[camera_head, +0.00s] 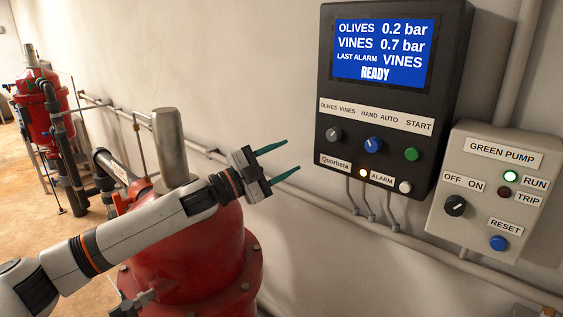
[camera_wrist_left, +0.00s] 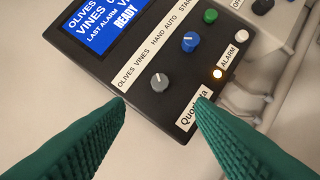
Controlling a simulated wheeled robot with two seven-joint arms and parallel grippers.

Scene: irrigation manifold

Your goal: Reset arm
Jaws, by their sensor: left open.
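My left gripper (camera_head: 285,160) is open and empty, with two green fingers pointing toward the black control box (camera_head: 388,88) on the wall, apart from it. In the left wrist view, the fingers (camera_wrist_left: 160,100) frame the box's lower edge, near the grey knob (camera_wrist_left: 159,82). The box has a blue screen (camera_head: 383,52) reading OLIVES 0.2 bar, VINES 0.7 bar, LAST ALARM VINES, READY. Below it are the grey knob, a blue knob (camera_head: 373,145), a green START button (camera_head: 412,154), a lit amber lamp (camera_head: 364,173) and a white button (camera_head: 405,187) beside the ALARM label. My right gripper is not in view.
A grey GREEN PUMP box (camera_head: 494,190) with a black knob, a lit green RUN lamp and a blue RESET button is at right. A red tank (camera_head: 190,250) stands under my left arm. Pipes (camera_head: 420,243) run along the wall. Another red tank (camera_head: 42,115) stands far left.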

